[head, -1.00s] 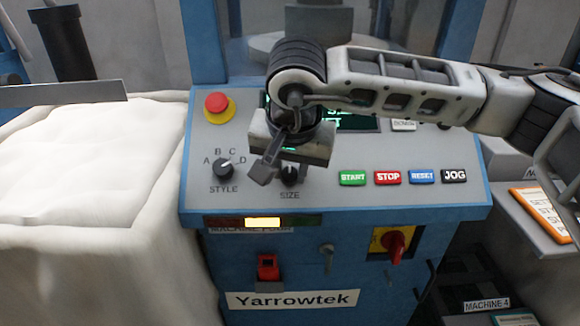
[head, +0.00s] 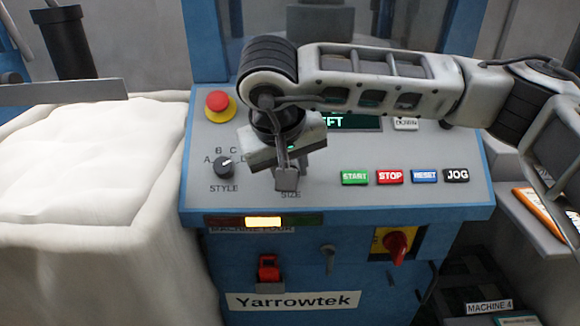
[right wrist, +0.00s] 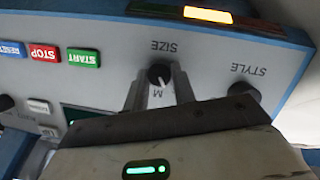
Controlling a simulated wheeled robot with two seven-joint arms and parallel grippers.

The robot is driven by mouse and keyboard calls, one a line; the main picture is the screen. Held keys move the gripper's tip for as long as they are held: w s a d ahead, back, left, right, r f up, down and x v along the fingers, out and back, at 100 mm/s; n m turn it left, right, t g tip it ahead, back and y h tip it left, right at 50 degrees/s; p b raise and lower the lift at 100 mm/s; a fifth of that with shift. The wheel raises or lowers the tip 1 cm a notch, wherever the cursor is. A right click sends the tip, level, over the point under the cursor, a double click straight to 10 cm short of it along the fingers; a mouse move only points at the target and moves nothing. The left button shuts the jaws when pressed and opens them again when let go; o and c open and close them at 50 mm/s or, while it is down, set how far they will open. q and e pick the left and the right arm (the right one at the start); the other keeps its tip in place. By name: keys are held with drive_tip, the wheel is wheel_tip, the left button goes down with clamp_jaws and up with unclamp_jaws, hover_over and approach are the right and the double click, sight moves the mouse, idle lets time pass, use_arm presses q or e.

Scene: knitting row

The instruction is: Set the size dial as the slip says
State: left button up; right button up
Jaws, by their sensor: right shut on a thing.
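The black SIZE dial (right wrist: 159,74) shows in the right wrist view, upside down, between the two fingers of my right gripper (right wrist: 157,88). The gripper is shut on it. The dial has a pale pointer mark, too small to read surely. In the head view my right gripper (head: 287,178) is at the panel just above the SIZE label and hides the dial. My left gripper is not in view. No slip is readable; an orange-edged board (head: 537,212) at the right is partly hidden by my arm.
The STYLE dial (head: 223,167) is left of the gripper. START (head: 355,177), STOP (head: 390,176), RESET and JOG buttons are to the right. A red emergency button (head: 217,102) is at upper left. My right arm partly covers the green-lettered display (head: 345,121). A yellow lamp (head: 263,222) is lit below.

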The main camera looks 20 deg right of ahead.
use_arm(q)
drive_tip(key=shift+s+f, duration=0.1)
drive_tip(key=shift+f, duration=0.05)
use_arm(e)
drive_tip(key=shift+n+h, duration=0.3)
drive_tip(key=shift+n, duration=0.8)
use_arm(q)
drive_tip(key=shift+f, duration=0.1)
use_arm(e)
drive_tip(key=o, duration=1)
use_arm(q)
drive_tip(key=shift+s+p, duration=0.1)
drive_tip(key=shift+p, duration=0.25)
use_arm(e)
drive_tip(key=v, duration=1.6)
drive_tip(key=shift+s+f, duration=0.1)
